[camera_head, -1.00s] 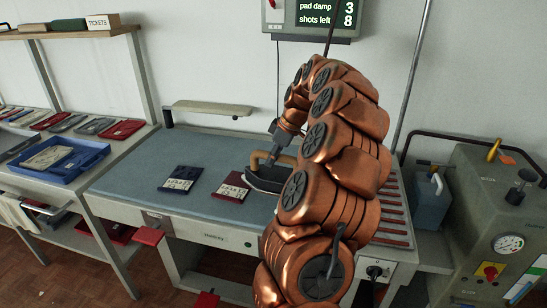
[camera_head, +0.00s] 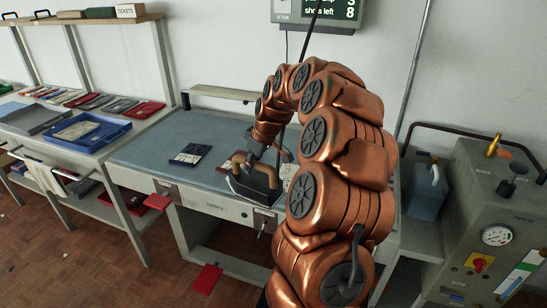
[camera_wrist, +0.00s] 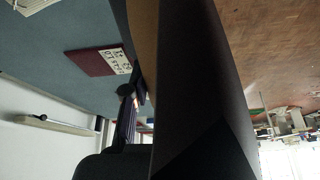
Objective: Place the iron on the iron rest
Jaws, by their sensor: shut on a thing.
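The iron, with its dark soleplate and tan handle, shows in the head view (camera_head: 250,190) at the front edge of the blue-grey worktable (camera_head: 150,150). My gripper (camera_head: 250,163) is shut on the handle. In the wrist view, the iron's dark body (camera_wrist: 195,90) fills the middle, very close, with a strip of the tan handle beside it. It looks held above the table, though its exact clearance is hard to tell. I cannot make out the iron rest; my arm hides much of the table's right side.
A navy card (camera_head: 190,154) lies left of the iron. A maroon card (camera_wrist: 95,62) lies on the blue pad in the wrist view. A padded arm (camera_head: 222,93) stands at the back. A steam unit (camera_head: 490,220) stands right. Blue tray (camera_head: 88,133) sits on the left bench.

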